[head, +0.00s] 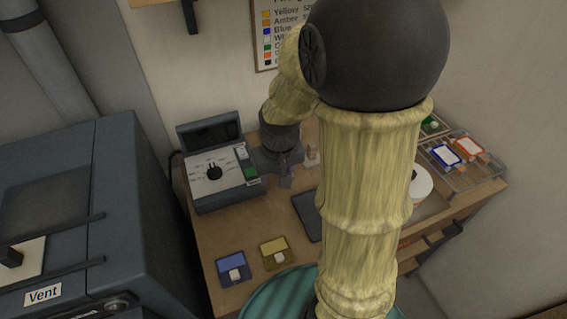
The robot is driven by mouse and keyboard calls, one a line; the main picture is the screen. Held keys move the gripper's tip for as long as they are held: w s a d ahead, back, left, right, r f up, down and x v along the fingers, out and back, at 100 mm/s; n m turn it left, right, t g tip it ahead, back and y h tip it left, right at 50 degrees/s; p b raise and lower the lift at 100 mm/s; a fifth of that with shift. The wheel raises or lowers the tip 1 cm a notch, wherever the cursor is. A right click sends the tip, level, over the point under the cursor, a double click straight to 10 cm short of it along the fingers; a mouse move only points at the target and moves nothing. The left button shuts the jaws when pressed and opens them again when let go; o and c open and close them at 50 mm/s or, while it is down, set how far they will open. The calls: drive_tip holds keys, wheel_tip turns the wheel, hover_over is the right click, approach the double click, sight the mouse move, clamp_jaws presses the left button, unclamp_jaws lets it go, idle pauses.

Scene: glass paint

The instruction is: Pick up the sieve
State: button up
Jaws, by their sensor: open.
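My gripper (284,172) is open, pointing down over the back of the wooden table (222,236), just right of the grey box with a dial (214,176). Small upright items stand close by its fingers, and I cannot tell whether any is between them. I cannot clearly make out the sieve. My own thick arm in its pale yellow sleeve covers the middle of the table and could hide it. A round white thing (423,186) shows partly past the arm's right side; I cannot tell what it is.
A blue tray (228,265) and a yellow tray (268,247), each with a white piece, lie at the table's front. A dark flat pad (305,211) lies partly behind my arm. A rack with cards (478,174) stands at right. A grey "Vent" cabinet (70,215) stands at left.

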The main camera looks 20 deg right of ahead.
drive_tip(key=w+d+r+g+p, duration=0.1)
drive_tip(key=w+d+p, duration=0.3)
drive_tip(key=w+d, duration=0.4)
drive_tip(key=w, duration=0.3)
drive_tip(key=shift+w+d+g, duration=0.15)
drive_tip(key=shift+g, duration=0.25)
drive_tip(key=shift+f, duration=0.1)
wheel_tip(320, 180, down, 12)
drive_tip(key=p, duration=0.4)
drive_tip(key=shift+f+p, duration=0.85)
drive_tip(key=shift+f, duration=0.05)
drive_tip(key=shift+d+f+p, duration=0.1)
drive_tip(key=shift+f+p, duration=0.5)
drive_tip(key=shift+f, duration=1.15)
